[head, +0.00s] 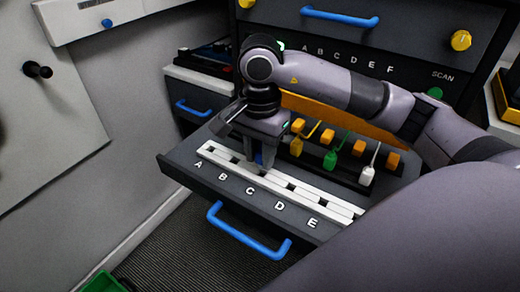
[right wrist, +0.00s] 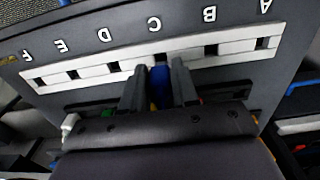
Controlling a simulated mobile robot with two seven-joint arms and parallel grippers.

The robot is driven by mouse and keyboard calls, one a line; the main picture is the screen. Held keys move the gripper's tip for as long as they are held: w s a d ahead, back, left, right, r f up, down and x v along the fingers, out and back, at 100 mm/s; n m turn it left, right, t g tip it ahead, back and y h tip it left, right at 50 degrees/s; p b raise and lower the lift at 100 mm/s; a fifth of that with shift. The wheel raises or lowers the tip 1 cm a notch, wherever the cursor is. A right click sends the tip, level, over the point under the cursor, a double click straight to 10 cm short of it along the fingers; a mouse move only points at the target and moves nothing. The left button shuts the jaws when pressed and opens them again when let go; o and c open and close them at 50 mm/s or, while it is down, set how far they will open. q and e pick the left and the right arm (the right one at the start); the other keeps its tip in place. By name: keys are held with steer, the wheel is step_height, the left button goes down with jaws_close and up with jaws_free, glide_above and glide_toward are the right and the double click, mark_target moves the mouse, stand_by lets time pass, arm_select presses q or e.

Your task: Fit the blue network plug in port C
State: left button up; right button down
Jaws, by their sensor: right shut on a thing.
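The blue network plug (right wrist: 160,88) is between the two fingers of my right gripper (right wrist: 159,72), which is shut on it. In the head view, my right gripper (head: 260,158) points down at the white port strip (head: 215,153) on the open drawer, and the plug is mostly covered by the fingers. In the right wrist view, the plug's front end is in line with the letter C (right wrist: 154,24), at the near edge of the strip (right wrist: 185,60). My left gripper is out of view.
Yellow (head: 296,147), green (head: 330,160) and white (head: 367,175) plugs stand in a row behind the strip, close to my right gripper. The drawer has a blue handle (head: 245,232) in front. Dark ports beside C look empty.

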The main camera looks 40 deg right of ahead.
stand_by(0.5)
stand_by(0.3)
steer(key=shift+f+b, duration=0.1)
steer(key=shift+b, duration=0.4)
stand_by(1.3)
steer(key=shift+f+b, duration=1.4)
steer(key=shift+b, duration=0.35)
stand_by(1.2)
steer(key=shift+c, duration=1.5)
jaws_free()
steer(key=shift+r, duration=0.1)
